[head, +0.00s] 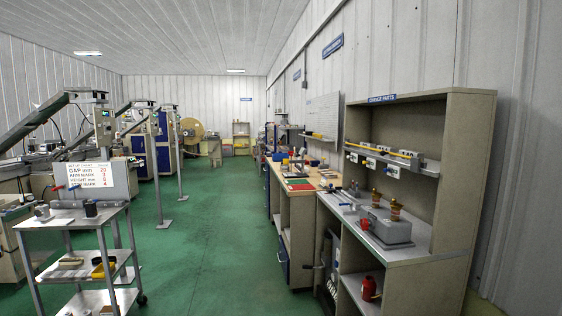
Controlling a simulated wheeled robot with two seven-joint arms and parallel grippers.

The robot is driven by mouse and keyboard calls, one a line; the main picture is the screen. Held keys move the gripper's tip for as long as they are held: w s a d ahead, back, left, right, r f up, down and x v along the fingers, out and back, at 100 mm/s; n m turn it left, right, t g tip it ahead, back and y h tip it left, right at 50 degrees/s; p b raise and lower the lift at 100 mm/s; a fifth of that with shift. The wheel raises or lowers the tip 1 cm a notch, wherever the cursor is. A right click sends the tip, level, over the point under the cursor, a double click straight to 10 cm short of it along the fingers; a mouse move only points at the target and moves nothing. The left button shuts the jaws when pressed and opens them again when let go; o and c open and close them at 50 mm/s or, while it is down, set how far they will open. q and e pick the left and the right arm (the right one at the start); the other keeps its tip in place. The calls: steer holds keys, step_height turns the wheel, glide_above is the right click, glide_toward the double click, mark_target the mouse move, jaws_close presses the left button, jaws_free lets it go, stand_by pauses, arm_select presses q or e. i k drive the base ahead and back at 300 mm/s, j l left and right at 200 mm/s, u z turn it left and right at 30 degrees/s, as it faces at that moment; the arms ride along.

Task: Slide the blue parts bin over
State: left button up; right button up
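I cannot make out a blue parts bin for certain. A small blue item (277,157) stands at the far end of the wooden-topped bench (318,181), among red and yellow items. It is too small to tell whether it is the bin. Neither of my grippers is in view.
A metal cart (72,218) with a setup chart stands at left. Machines line the left side. The green aisle floor (205,245) is clear.

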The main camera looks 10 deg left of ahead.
mark_target(276, 157)
steer(key=u, duration=0.45)
steer(key=i+u, duration=0.4)
steer(key=i, duration=1.5)
steer(key=i+j, duration=0.1)
steer(key=i, duration=7)
steer(key=i+j+z, duration=0.15)
steer(key=i+z, duration=0.25)
steer(key=i, duration=0.15)
steer(key=i+j+z, duration=0.35)
steer(key=i, duration=0.15)
steer(key=i+j+z, duration=0.8)
steer(key=i+j, duration=0.05)
steer(key=j, duration=0.05)
